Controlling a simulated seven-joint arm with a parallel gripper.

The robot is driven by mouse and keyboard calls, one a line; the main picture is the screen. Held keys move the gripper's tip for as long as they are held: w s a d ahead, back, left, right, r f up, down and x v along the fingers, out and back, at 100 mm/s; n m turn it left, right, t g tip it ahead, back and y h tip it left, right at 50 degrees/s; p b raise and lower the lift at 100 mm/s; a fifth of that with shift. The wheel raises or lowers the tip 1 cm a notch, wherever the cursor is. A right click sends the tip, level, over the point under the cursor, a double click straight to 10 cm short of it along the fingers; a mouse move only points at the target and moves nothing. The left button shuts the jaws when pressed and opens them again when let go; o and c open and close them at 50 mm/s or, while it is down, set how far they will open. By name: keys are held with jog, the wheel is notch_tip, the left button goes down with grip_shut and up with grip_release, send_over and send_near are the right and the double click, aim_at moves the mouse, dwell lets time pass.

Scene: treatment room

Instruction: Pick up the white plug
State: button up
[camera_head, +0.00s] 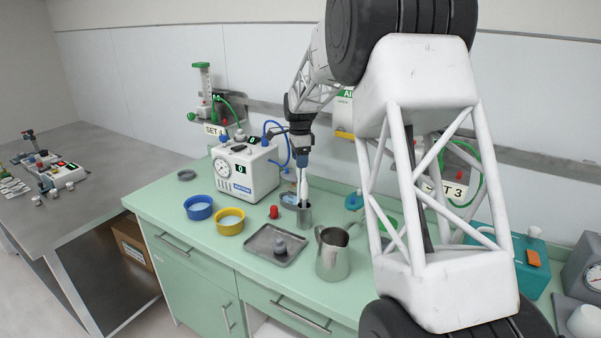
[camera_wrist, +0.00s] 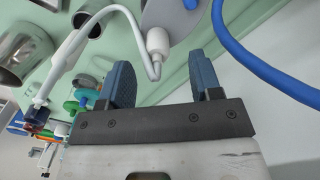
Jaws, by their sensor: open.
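A white cylindrical piece (camera_wrist: 158,43), which looks like the white plug, sits on a grey rounded surface (camera_wrist: 178,22) in the wrist view. A thin white tube (camera_wrist: 128,14) bends from it and runs left to a thicker white wand (camera_wrist: 62,62). In the head view my gripper (camera_head: 301,172) points down over the bench, beside a white device with a gauge (camera_head: 246,172). The plug cannot be made out surely there.
A blue hose (camera_wrist: 262,65) curves close by the right finger. Steel cup (camera_head: 305,215), steel jug (camera_head: 332,255), tray (camera_head: 262,250), red-topped item (camera_head: 273,212), blue bowl (camera_head: 199,208) and yellow bowl (camera_head: 230,221) stand around on the green bench. Its left front corner is clear.

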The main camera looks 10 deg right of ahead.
aim_at(300, 170)
jog(key=shift+s+d+f, duration=0.1)
jog(key=shift+s+f, duration=0.05)
jog(key=shift+f, duration=2.1)
jog(key=c, duration=1)
jog(key=shift+r, duration=0.1)
jog(key=shift+r, duration=4.95)
jog(key=w+a+r, duration=0.1)
jog(key=w+a, duration=0.2)
jog(key=a, duration=0.2)
jog(key=w+a+r, duration=0.1)
jog(key=w+a, duration=0.2)
jog(key=a, duration=0.2)
jog(key=w+a, duration=0.3)
jog(key=a, duration=0.2)
jog(key=shift+w+r, duration=0.2)
jog(key=shift+r, duration=0.2)
jog(key=shift+w+a+r, duration=0.15)
jog(key=shift+w+a, duration=0.15)
jog(key=shift+a, duration=0.4)
